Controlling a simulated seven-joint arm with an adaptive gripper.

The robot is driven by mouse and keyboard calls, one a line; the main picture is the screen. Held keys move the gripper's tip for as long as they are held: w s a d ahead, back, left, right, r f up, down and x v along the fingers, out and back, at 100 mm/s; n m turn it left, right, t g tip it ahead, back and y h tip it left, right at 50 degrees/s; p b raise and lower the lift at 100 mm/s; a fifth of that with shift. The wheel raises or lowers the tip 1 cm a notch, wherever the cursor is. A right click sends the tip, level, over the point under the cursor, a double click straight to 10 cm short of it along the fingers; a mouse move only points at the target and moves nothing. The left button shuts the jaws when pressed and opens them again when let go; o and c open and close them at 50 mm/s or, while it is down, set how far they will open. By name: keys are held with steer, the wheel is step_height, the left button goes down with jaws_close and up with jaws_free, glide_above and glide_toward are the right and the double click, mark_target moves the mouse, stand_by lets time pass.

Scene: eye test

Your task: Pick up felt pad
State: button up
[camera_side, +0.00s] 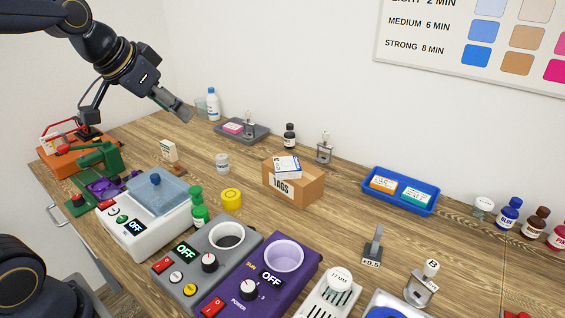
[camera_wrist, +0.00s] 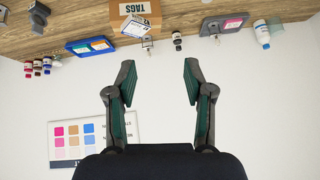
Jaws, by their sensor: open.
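I cannot make out a felt pad for certain. A small pink flat item (camera_side: 233,128) lies on a grey tray (camera_side: 258,136) by the wall; it may be a labelled pack. The pink item also shows in the wrist view (camera_wrist: 233,24). My gripper (camera_side: 182,112) is in the air at the upper left, above the table and apart from everything on it. In the wrist view my gripper (camera_wrist: 157,77) has its two fingers wide apart, with only white wall between them.
A TAGS box (camera_side: 292,186) stands mid-table. A blue tray (camera_side: 399,208) holds an orange and a teal pack. Small bottles stand by the wall. A white machine (camera_side: 145,232), a grey unit (camera_side: 200,262) and a purple unit (camera_side: 270,285) line the front.

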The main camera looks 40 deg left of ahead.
steer(key=w+a+f+n+y, duration=0.1)
steer(key=w+a+f+n, duration=0.15)
steer(key=w+a, duration=0.65)
steer(key=n+g, duration=0.3)
glide_above(176, 164)
steer(key=s+d, duration=0.1)
steer(key=s, duration=0.2)
step_height(176, 164, down, 24)
steer(key=shift+w+r, duration=0.1)
steer(key=shift+r, duration=0.1)
steer(key=x, duration=0.5)
steer(key=shift+w+a+f, duration=0.15)
steer(key=shift+w+f, duration=0.15)
jaws_close()
